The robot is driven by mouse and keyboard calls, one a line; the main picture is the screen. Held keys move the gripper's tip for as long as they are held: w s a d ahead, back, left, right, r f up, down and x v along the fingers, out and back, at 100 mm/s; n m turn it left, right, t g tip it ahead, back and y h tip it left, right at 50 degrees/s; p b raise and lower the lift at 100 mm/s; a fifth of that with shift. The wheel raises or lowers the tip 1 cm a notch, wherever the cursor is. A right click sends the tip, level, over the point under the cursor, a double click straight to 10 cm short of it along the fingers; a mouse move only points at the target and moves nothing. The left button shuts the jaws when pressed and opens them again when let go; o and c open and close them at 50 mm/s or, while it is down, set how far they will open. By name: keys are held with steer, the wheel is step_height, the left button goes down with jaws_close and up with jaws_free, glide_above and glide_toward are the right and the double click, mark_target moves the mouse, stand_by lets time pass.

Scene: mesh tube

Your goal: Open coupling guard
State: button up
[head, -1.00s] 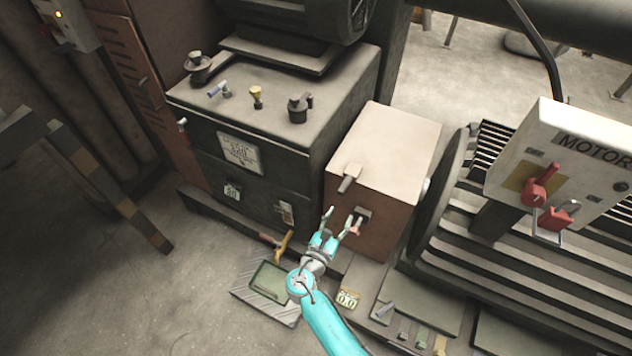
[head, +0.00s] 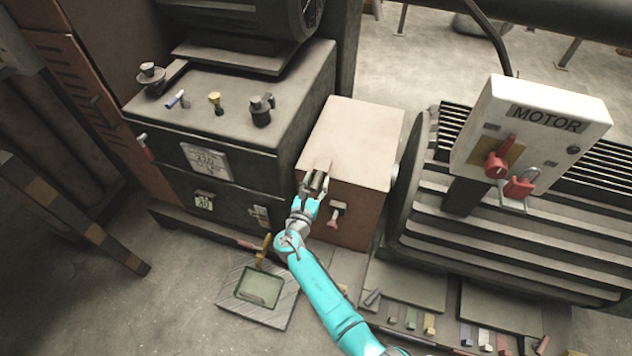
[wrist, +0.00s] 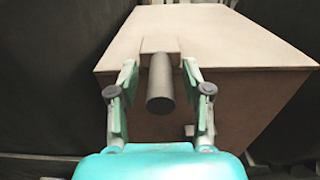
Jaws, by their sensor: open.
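The coupling guard is a red-brown box with a pale top (head: 352,140), standing between the dark cabinet and the motor; its lid looks shut. It also fills the middle of the wrist view (wrist: 225,50). A grey cylindrical handle (wrist: 160,85) sticks out from a plate at the lid's front edge. My gripper (head: 316,184) is at this handle in the head view. In the wrist view my gripper (wrist: 160,82) is open, one finger on each side of the handle, with gaps visible. A latch with a reddish tip (head: 335,214) is on the guard's front face, below and right of my gripper.
A dark cabinet (head: 255,180) with small fittings on top stands left of the guard. The finned motor (head: 480,230) and the white MOTOR box (head: 545,115) with red switches are on the right. A tray (head: 258,288) lies on the floor in front.

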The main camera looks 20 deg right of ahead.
steer(key=shift+w+d, duration=0.1)
jaws_close()
steer(key=shift+r, duration=0.1)
